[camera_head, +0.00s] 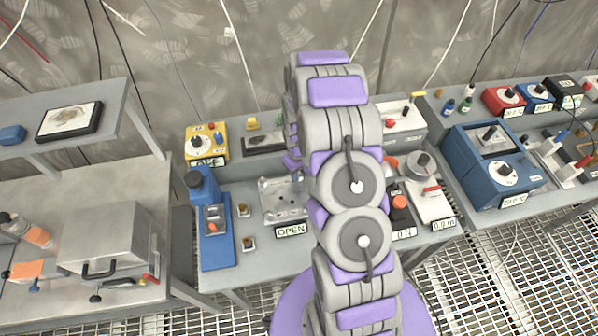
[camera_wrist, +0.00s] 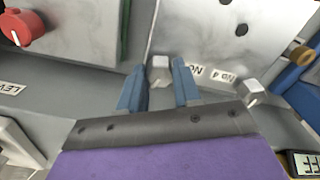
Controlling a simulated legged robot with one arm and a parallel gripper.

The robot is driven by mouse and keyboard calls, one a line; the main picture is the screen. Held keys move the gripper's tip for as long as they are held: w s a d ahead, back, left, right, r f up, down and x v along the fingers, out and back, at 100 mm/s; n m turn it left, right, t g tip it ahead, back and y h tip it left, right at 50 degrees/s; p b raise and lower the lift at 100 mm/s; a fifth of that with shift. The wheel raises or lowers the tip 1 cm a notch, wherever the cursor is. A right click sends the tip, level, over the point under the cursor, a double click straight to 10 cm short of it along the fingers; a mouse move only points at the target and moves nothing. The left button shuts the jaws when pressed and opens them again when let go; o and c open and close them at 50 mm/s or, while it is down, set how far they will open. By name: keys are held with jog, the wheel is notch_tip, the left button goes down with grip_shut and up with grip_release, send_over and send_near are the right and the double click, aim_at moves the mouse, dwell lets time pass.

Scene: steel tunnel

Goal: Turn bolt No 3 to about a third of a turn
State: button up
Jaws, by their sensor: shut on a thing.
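In the wrist view my gripper (camera_wrist: 159,67) has its two blue fingers on either side of a silver hex bolt head (camera_wrist: 158,72) at the lower edge of a metal plate (camera_wrist: 205,32). The jaws are shut on this bolt. A label beside it is partly covered by the right finger; only "No" shows, so its number cannot be read. A second hex bolt (camera_wrist: 249,89) sits to the right, by the label "No 4" (camera_wrist: 222,77). In the head view my arm hides the gripper; a metal plate (camera_head: 283,187) lies left of the arm, above an "OPEN" sign.

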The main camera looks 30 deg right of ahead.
jog(key=shift+m, duration=0.3)
jog(key=m, duration=0.4)
jog(key=m+p, duration=0.1)
jog(key=m, duration=0.5)
jog(key=m+p, duration=0.1)
jog(key=m, duration=0.4)
jog(key=shift+d, duration=0.1)
jog(key=m, duration=0.4)
jog(key=shift+p, duration=0.3)
jog(key=shift+w+m, duration=0.1)
jog(key=shift+m, duration=0.3)
jog(key=o, duration=1.1)
jog(key=shift+c, duration=0.2)
